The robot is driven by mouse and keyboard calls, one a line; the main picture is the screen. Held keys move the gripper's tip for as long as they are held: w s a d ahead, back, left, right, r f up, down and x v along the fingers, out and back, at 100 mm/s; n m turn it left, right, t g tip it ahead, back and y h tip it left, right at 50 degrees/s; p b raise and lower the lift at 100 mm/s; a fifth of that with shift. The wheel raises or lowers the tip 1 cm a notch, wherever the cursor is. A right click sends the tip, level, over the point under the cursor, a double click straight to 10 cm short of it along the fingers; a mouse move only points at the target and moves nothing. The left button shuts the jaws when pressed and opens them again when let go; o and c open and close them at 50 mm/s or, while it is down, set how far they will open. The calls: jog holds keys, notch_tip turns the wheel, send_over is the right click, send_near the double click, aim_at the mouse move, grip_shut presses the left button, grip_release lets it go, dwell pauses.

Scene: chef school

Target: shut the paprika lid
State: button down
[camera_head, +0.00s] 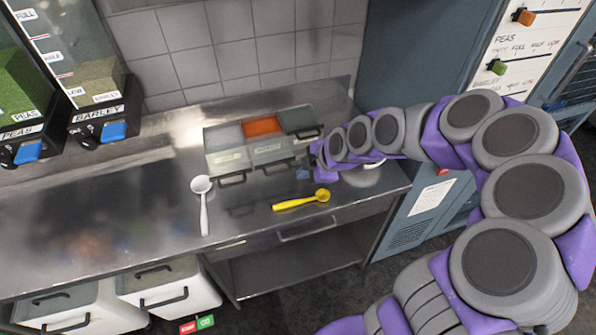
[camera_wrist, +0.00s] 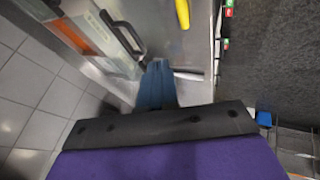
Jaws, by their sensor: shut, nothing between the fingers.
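The spice box (camera_head: 211,139) stands on the steel counter with a white, an orange-red and a dark section along its back. The orange-red paprika (camera_head: 262,126) shows uncovered in the middle; it also shows in the wrist view (camera_wrist: 88,37). A pale, see-through lid panel (camera_head: 270,152) with a dark handle lies in front of the paprika, folded toward the counter's front. A similar panel lies in front of the white section. My gripper (camera_head: 303,173) is shut and empty, just right of the paprika lid's handle. In the wrist view my blue fingers (camera_wrist: 157,85) are together beside a dark handle.
A yellow spoon (camera_head: 300,200) lies in front of my gripper, and a white ladle (camera_head: 203,200) lies left of it. A round pale object (camera_head: 362,174) is partly behind my arm. Barley and peas dispensers stand at the left. The left counter is clear.

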jog(key=x, duration=0.5)
jog(key=a+x, duration=0.1)
jog(key=x, duration=0.4)
jog(key=shift+s+b, duration=0.15)
jog(key=shift+b, duration=0.25)
jog(key=shift+w+a+f, duration=0.1)
jog(key=shift+w+a, duration=0.15)
jog(key=shift+w, duration=0.65)
jog(key=shift+w+a+f, duration=0.1)
jog(key=shift+w+a, duration=0.1)
jog(key=shift+w, duration=0.7)
jog(key=shift+d, duration=0.1)
